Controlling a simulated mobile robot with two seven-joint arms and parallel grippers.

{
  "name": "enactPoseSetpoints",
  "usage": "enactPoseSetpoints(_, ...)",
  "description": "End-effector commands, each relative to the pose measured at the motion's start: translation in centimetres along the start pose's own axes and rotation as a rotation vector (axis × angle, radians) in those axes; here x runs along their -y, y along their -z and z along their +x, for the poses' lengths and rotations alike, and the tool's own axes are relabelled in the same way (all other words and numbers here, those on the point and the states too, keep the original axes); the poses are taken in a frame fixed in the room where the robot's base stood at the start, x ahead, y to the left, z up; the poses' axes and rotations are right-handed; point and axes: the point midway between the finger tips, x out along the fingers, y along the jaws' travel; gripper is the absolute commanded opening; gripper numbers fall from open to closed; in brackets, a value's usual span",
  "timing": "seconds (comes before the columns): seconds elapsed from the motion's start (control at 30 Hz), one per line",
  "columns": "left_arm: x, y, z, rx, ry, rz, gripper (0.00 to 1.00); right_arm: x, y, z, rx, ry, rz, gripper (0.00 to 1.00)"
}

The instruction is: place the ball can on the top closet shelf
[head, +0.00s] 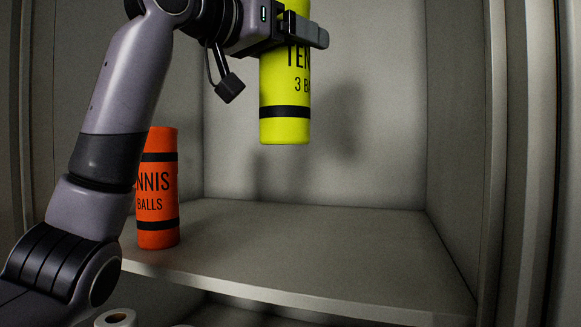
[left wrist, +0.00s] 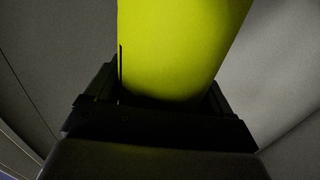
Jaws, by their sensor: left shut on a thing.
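A yellow-green ball can (head: 285,125) with black bands and tennis lettering hangs upright in the head view, above the closet shelf (head: 300,225) and apart from it. My left gripper (head: 300,35) is shut around its upper part; the can's top is cut off by the picture edge. In the left wrist view the can (left wrist: 180,45) fills the middle, between the dark fingers of my left gripper (left wrist: 165,105). My right gripper is not in view.
An orange tennis ball can (head: 158,215) stands on the shelf at the left, partly hidden by my left arm. The shelf's middle and right are clear. A closet side wall (head: 460,130) bounds the right. A white roll (head: 115,318) shows below the shelf.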

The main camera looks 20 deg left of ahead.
Motion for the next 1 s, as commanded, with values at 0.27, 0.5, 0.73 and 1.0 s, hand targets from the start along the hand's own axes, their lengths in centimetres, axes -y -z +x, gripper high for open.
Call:
enactPoseSetpoints(0.27,0.1,-5.4,0.0,0.001,0.001,0.001,0.39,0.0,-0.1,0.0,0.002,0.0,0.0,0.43)
enactPoseSetpoints(0.5,0.1,-10.4,0.0,0.002,0.002,-0.001,0.39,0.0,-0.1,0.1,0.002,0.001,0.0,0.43)
enactPoseSetpoints(0.73,0.0,-13.2,0.0,-0.002,0.001,-0.001,0.39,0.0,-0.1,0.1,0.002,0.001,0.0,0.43)
enactPoseSetpoints(1.0,0.0,-15.6,0.0,-0.001,0.001,-0.002,0.39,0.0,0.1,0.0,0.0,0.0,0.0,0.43)
